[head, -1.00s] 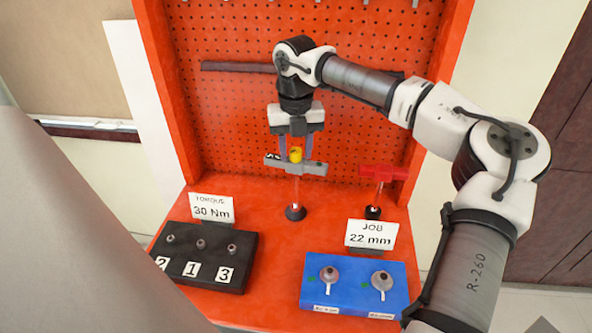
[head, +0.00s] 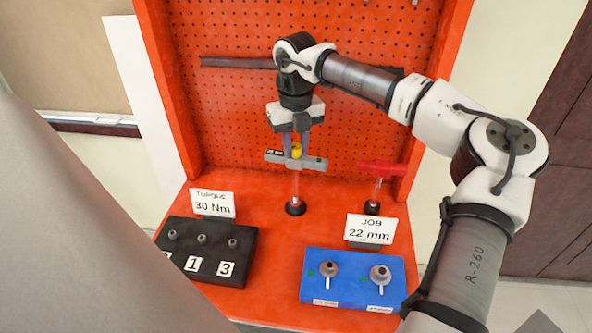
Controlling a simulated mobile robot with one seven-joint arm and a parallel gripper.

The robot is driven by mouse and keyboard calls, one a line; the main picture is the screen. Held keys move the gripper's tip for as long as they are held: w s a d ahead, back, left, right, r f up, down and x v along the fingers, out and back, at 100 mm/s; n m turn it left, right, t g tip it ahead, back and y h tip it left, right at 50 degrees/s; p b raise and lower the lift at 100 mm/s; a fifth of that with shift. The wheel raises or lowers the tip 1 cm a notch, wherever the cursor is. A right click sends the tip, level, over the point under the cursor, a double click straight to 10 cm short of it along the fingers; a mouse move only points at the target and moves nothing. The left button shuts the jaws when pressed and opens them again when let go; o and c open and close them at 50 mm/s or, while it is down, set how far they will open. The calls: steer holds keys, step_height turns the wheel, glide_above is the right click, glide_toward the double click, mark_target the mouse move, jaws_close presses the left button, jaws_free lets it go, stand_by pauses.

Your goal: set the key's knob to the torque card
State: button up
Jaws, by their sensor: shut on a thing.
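The grey T-shaped key (head: 312,163) stands upright on a clear stem with a dark foot, on the orange bench. Its yellow knob (head: 296,150) sits on top of the bar. My gripper (head: 293,147) comes down from above with its two fingers closed on the knob. A label on the bar's left end is too small to read surely. A small green mark shows near its right end. The torque card (head: 214,205) reads "TORQUE 30 Nm" and stands at the left behind the black block.
A red T-handled key (head: 381,167) stands to the right. The black block (head: 205,268) holds several studs with number labels. The blue block (head: 340,262) holds two sockets. The job card (head: 371,229) reads "22 mm". A perforated orange panel (head: 350,110) rises behind.

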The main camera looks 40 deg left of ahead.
steer(key=shift+m, duration=0.3)
steer(key=shift+m+b, duration=1.2)
steer(key=shift+m, duration=2)
steer(key=o, duration=0.6)
steer(key=shift+r, duration=0.1)
steer(key=shift+r+p, duration=2.2)
steer(key=shift+r, duration=0.75)
